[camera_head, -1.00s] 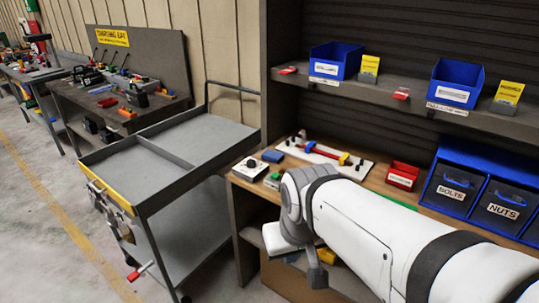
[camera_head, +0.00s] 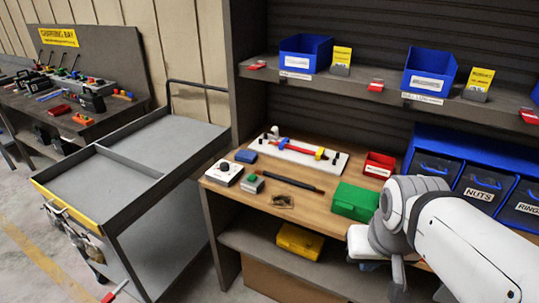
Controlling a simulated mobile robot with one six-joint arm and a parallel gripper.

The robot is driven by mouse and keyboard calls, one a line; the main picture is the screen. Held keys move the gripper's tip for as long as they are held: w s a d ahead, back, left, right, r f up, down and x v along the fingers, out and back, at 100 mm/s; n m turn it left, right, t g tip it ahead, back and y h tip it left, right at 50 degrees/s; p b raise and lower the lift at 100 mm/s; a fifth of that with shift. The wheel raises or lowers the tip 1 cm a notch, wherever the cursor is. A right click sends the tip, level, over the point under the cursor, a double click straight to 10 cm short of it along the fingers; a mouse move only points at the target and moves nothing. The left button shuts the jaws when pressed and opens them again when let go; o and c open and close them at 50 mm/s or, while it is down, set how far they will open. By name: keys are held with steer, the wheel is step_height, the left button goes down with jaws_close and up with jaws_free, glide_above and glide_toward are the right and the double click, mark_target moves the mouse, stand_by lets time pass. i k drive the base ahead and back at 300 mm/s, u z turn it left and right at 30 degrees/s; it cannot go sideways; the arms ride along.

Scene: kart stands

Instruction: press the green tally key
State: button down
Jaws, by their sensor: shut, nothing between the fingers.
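The green tally key looks to be the green button (camera_head: 253,178) on top of a small grey box. My gripper (camera_head: 399,278) shows as a small grey end pointing down below the wrist, shut and empty. It is well to the right of the green button and apart from it. The arm hides part of the bench's right side.
Near the key lie a blue block (camera_head: 246,156), a dark rod (camera_head: 291,184) and a small brown tray (camera_head: 281,201). A white board with a red bar (camera_head: 299,153) lies behind. A green box (camera_head: 354,201) stands between the key and my wrist. A grey cart (camera_head: 120,180) stands left.

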mark_target(252, 177)
steer(key=u, duration=0.05)
steer(key=i, duration=1)
steer(key=z, duration=0.05)
